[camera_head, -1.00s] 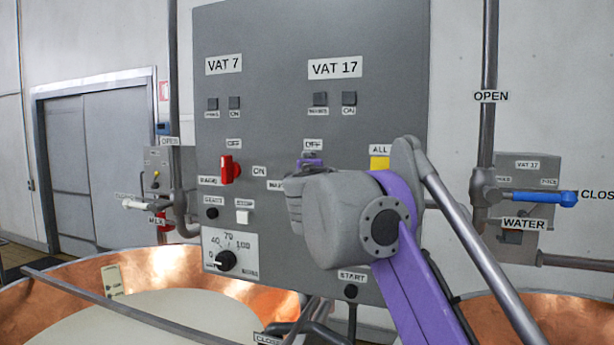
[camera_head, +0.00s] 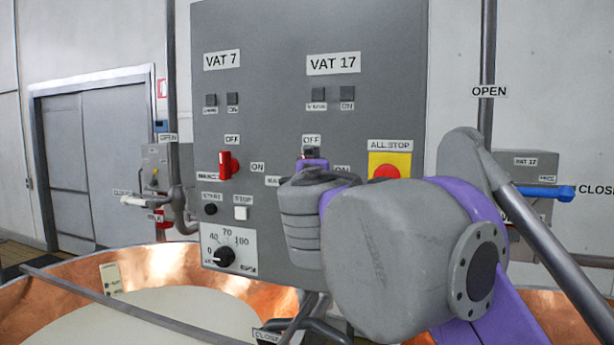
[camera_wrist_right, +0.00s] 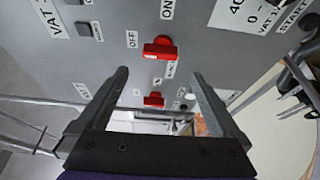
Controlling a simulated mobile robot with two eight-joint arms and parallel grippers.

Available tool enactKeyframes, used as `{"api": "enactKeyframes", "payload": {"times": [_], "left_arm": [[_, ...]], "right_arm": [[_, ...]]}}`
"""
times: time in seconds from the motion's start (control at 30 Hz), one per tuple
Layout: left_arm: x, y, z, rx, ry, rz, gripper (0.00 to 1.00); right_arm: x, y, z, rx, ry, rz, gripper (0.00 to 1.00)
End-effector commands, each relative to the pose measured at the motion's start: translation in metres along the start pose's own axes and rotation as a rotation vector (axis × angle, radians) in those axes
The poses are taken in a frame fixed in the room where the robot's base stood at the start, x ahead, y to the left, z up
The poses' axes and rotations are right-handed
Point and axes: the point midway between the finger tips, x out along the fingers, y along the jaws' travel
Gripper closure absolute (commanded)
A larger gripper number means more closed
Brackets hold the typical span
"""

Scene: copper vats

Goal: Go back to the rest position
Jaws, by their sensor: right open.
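My right arm, grey and purple, reaches in from the right in the head view, in front of the control panel (camera_head: 270,100). My right gripper is mostly hidden there behind its own wrist. In the right wrist view the right gripper (camera_wrist_right: 161,74) is open, with nothing between its two dark fingers. A red switch (camera_wrist_right: 160,48) with OFF and ON labels lies ahead of the fingertips, apart from them. A second red switch (camera_wrist_right: 154,100) shows lower in that view. My left gripper is in neither view.
The yellow and red ALL STOP button (camera_head: 388,171) is just above my right arm, partly covered. Copper vats (camera_head: 160,265) stand below the panel. A blue valve handle (camera_head: 545,192) is at the right, near my arm. A grey door (camera_head: 95,150) is at the left.

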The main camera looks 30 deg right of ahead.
Motion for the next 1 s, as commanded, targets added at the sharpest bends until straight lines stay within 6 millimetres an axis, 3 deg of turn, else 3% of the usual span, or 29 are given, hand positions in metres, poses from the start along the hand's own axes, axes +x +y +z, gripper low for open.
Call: {"api": "enactKeyframes", "payload": {"times": [0.17, 0.7, 0.77, 0.87, 1.0], "left_arm": [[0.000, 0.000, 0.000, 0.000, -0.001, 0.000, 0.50], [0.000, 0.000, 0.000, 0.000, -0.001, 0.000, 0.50], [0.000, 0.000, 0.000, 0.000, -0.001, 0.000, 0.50], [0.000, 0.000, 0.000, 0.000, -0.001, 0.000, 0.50], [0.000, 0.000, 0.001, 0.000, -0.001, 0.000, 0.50]], "right_arm": [[-0.009, 0.000, 0.000, 0.000, -0.001, 0.000, 0.00], [-0.008, -0.006, 0.002, 0.019, -0.009, -0.010, 0.00], [-0.005, -0.020, 0.004, 0.058, -0.025, -0.031, 0.00], [-0.001, -0.068, 0.010, 0.182, -0.080, -0.104, 0.00], [-0.005, -0.172, 0.018, 0.409, -0.180, -0.262, 0.00]]}}
